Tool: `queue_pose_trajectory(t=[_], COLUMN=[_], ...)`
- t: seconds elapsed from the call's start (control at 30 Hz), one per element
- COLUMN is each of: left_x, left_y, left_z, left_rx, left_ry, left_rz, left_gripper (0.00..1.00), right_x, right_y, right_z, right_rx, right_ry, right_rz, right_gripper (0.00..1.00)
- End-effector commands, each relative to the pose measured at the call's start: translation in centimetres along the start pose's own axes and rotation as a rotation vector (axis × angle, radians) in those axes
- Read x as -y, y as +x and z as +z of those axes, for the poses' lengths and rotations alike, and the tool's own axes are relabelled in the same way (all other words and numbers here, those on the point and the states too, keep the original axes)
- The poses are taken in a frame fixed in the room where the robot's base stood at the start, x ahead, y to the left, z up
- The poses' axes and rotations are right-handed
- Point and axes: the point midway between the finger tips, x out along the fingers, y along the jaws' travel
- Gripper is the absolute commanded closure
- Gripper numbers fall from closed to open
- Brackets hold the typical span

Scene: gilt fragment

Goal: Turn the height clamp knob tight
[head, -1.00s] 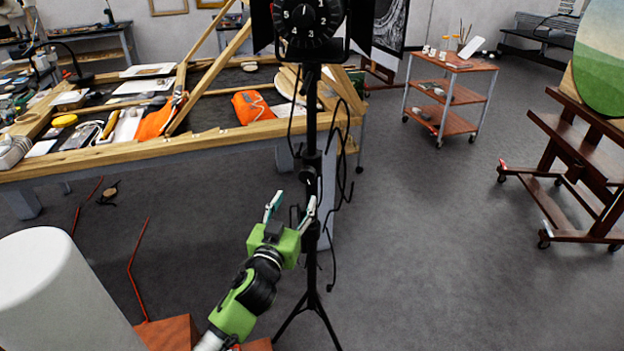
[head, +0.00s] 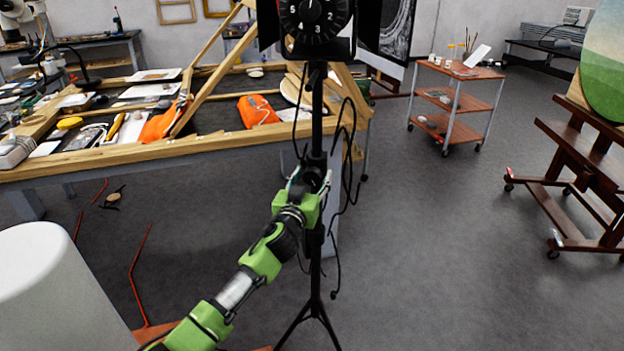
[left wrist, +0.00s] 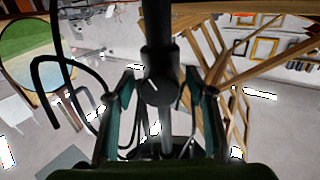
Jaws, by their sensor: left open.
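The height clamp knob (left wrist: 155,92) is a round black knob with a white mark, on the black stand pole (left wrist: 159,35) in the left wrist view. It sits between the fingers of my left gripper (left wrist: 158,82), which are apart on both sides of it, and I see no contact. In the head view my left gripper (head: 311,180) is at the middle of the black light stand (head: 316,130), covering most of the knob. The lamp head (head: 313,18) with its numbered dial is on top. My right gripper is not in view.
Black cables (head: 350,160) hang in loops right of the pole. A wooden-edged worktable (head: 150,150) with tools and an orange bag (head: 257,110) stands behind. A trolley (head: 460,72) and an easel (head: 580,165) stand to the right. The floor between is clear.

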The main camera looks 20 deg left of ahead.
Motion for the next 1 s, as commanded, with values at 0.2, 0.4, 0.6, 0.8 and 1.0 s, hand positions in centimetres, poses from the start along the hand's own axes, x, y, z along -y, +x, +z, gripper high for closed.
queue_pose_trajectory(t=[0.2,0.4,0.6,0.8,1.0], left_x=[-0.02,-0.03,-0.02,0.0,0.03], left_y=[-0.01,-0.02,-0.03,-0.03,-0.03], left_z=[-0.04,-0.05,-0.07,-0.13,-0.23], left_rx=[-0.001,-0.001,0.0,0.003,0.008], left_ry=[0.0,0.0,0.015,0.088,0.234], left_rz=[0.0,0.0,0.0,0.0,0.0], left_gripper=[0.63,0.89,0.89,0.89,0.89], right_x=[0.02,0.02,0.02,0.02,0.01], right_y=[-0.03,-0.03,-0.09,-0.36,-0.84], right_z=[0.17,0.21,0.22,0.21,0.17], right_rx=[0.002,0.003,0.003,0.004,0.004], right_ry=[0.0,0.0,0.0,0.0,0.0], right_rz=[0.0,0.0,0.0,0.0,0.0], right_gripper=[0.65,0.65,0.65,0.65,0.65])
